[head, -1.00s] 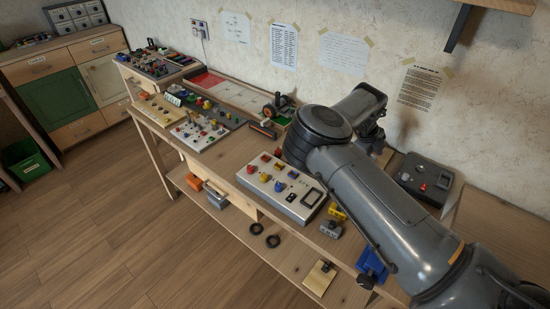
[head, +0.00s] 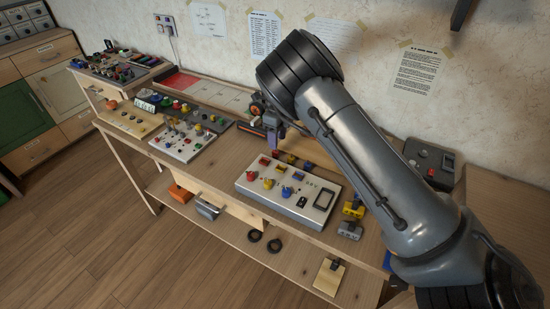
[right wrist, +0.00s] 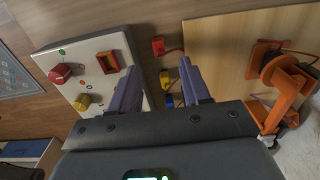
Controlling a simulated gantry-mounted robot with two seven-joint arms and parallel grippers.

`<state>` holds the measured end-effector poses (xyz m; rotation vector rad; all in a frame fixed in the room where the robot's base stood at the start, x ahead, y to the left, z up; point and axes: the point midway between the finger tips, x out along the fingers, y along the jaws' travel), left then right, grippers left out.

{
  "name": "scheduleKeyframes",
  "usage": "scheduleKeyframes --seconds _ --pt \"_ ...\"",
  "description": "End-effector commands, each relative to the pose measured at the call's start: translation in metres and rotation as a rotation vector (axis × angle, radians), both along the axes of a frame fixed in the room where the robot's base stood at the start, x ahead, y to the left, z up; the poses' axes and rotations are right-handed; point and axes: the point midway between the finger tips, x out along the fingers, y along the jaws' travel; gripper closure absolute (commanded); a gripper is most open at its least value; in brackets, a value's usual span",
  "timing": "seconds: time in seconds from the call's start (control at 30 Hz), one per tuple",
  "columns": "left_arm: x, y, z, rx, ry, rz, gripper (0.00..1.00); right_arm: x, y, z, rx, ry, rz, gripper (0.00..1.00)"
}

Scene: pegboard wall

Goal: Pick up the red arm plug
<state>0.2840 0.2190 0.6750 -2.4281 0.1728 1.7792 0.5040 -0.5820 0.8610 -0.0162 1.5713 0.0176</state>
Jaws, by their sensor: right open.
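A small red plug (right wrist: 158,46) with a thin cable lies on the wooden bench in the right wrist view. It also shows in the head view (head: 277,154), behind the white panel. A yellow plug (right wrist: 165,78) and a blue plug (right wrist: 169,101) lie in a row with it. My right gripper (right wrist: 158,68) is open and empty above the bench, its purple fingers either side of this row. The red plug appears just beyond the fingertips, not touched. In the head view the right gripper (head: 277,138) is small, beside the plug row. My left gripper is in neither view.
The white panel (head: 280,206) with coloured knobs and sockets lies close to the plugs. An orange device (right wrist: 285,85) stands by a wooden board (right wrist: 225,50) on the other side. A dark box (head: 430,165) sits at the right, against the wall.

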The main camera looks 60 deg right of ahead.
Motion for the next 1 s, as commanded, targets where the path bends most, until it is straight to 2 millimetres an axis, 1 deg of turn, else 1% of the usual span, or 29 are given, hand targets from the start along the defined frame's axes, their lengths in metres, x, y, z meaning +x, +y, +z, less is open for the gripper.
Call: scheduleKeyframes --seconds 0.17,0.4,0.5,0.6,0.8,0.83,1.0 --pt "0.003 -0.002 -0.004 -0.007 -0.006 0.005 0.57 0.001 0.000 -0.010 0.000 0.000 0.000 0.53" --pt "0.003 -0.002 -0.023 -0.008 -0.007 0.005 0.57 0.006 0.001 -0.041 0.001 0.000 -0.001 0.53" --pt "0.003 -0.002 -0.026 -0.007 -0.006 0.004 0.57 0.006 0.001 -0.051 0.001 0.001 -0.001 0.53" --pt "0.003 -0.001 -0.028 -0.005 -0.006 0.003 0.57 0.006 0.001 -0.055 0.001 0.000 -0.001 0.53" --pt "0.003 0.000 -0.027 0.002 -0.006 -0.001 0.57 0.006 0.001 -0.055 0.000 0.000 -0.001 0.53" --pt "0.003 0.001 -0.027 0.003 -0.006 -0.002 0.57 0.006 0.001 -0.055 0.000 0.000 -0.001 0.55" --pt "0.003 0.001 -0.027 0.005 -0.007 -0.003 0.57 0.006 0.001 -0.055 0.000 0.000 -0.001 0.81"
